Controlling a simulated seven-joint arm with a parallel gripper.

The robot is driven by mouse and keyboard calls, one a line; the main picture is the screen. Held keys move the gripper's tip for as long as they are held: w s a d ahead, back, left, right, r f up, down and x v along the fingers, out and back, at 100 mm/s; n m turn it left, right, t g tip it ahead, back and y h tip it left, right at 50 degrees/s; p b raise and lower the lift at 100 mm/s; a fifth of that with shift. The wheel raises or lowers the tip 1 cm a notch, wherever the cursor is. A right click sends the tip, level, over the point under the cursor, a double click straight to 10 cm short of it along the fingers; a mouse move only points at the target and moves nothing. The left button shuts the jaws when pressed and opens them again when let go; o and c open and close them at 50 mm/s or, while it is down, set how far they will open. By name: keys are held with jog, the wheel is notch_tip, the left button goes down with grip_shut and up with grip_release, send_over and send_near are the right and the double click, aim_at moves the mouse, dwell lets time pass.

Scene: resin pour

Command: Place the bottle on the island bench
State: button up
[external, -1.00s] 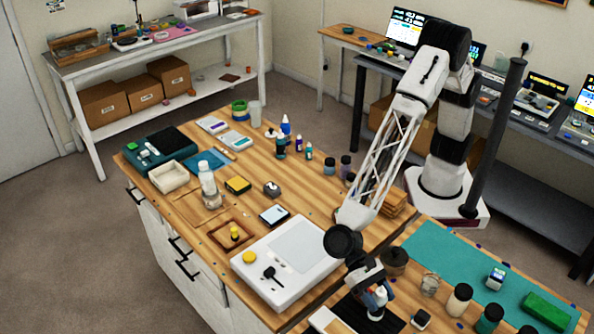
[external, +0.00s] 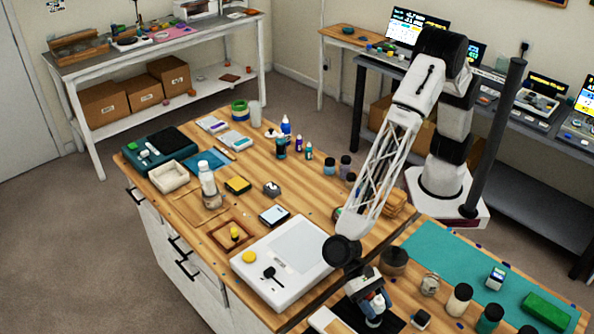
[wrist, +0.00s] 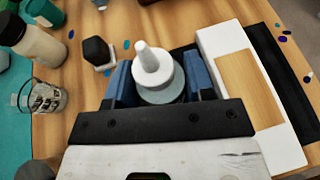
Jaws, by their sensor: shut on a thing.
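My gripper (external: 370,304) is shut on a small bottle with a white cone-shaped nozzle (external: 377,299), in the front middle of the external view. In the wrist view, the bottle's white nozzle and collar (wrist: 151,65) stand between the blue fingers of my gripper (wrist: 158,84). The bottle looks roughly upright. Its lower body is mostly hidden, and I cannot tell whether its base touches the surface below. The island bench (external: 318,208), with a wooden top and white drawers, lies to the left of and behind my gripper.
A white tray-like block (wrist: 262,90) and a black mat (wrist: 288,55) lie beside the bottle. A black-topped jar (wrist: 97,52) and a glass beaker (wrist: 42,98) stand nearby.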

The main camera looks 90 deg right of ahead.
jog(key=shift+f, duration=0.1)
jog(key=o, duration=1)
jog(key=shift+w+d+r, duration=0.1)
jog(key=shift+r, duration=0.1)
jog(key=shift+v, duration=5.85)
